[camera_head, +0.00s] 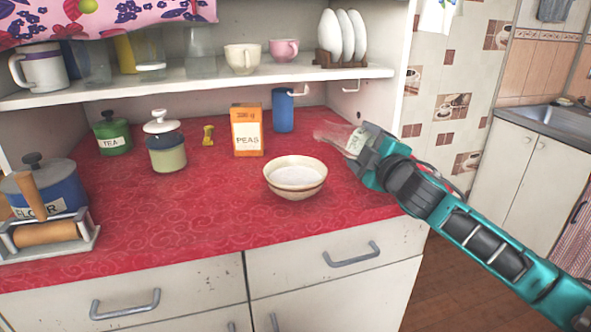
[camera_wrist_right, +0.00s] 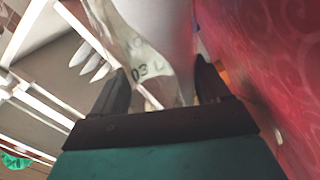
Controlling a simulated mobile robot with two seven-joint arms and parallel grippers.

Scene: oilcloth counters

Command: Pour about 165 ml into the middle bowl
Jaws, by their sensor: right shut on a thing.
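A cream bowl with a brown band (camera_head: 295,181) stands upright on the red counter. Its inside looks whitish; I cannot tell the level. It is the only bowl I can make out on the counter. My right gripper (camera_head: 362,143) is shut on a clear labelled vessel (camera_head: 338,135), behind and right of the bowl. The vessel is tilted, lying nearly on its side with its far end toward the left, apart from the bowl. In the right wrist view the vessel's label (camera_wrist_right: 150,68) shows between the fingers (camera_wrist_right: 163,88). No stream shows. My left gripper is out of view.
An orange peas box (camera_head: 247,135) and a blue cup (camera_head: 283,110) stand behind the bowl. A lidded jar (camera_head: 165,150), a green tea tin (camera_head: 113,135) and a flour canister (camera_head: 58,185) stand left. The shelf (camera_head: 200,82) overhangs the back.

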